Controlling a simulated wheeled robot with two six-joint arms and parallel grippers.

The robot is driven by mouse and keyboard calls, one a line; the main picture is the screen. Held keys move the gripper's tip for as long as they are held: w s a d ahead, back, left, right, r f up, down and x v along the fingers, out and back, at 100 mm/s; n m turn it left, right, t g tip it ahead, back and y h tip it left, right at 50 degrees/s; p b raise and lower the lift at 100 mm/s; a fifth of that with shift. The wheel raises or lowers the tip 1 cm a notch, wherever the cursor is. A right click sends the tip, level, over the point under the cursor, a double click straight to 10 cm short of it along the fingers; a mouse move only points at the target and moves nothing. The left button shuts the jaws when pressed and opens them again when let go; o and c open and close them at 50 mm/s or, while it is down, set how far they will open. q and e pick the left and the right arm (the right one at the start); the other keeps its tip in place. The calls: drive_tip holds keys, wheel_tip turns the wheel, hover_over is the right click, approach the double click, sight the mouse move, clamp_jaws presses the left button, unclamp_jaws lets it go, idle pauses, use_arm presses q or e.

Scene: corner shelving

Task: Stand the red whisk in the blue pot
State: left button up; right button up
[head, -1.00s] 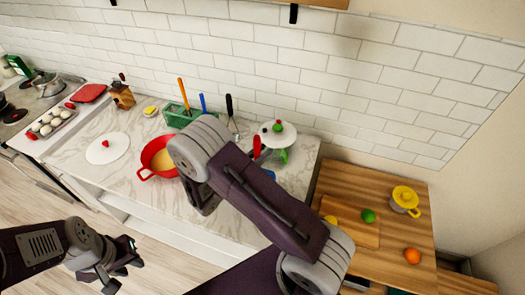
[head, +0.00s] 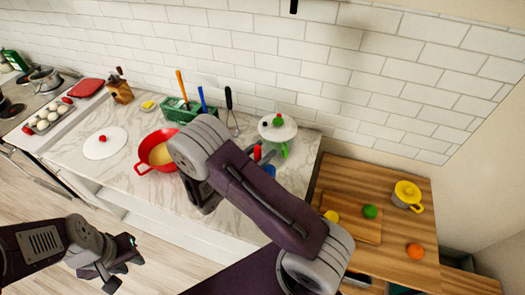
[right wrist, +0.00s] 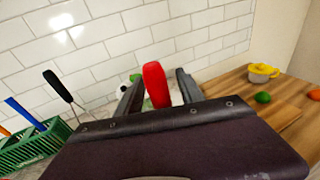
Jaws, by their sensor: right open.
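The red handle of the whisk (right wrist: 156,86) stands upright between the two spread fingers of my right gripper (right wrist: 158,92) in the right wrist view. The fingers are open; I cannot tell whether either touches it. The whisk's lower part is hidden by my gripper. In the head view only a bit of the red handle (head: 257,153) shows beside my right arm. A blue patch, likely the blue pot (head: 269,170), shows just right of it, mostly hidden by my arm. My left gripper (head: 122,263) is low at the left, away from the counter; its jaw opening is unclear.
A red pan (head: 143,158) with yellowish contents lies left of my right arm. A green basket (head: 177,115) holds upright utensils behind. A white-lidded green pot (head: 279,131) stands close behind the whisk. A wooden table (head: 335,180) with fruit is at right.

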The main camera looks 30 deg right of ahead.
drive_tip(key=b+v, duration=0.3)
drive_tip(key=v, duration=0.5)
drive_tip(key=shift+s+a+f, duration=0.1)
drive_tip(key=shift+a, duration=0.25)
drive_tip(key=shift+s+a, duration=0.1)
drive_tip(key=shift+a, duration=0.1)
drive_tip(key=shift+d, duration=0.1)
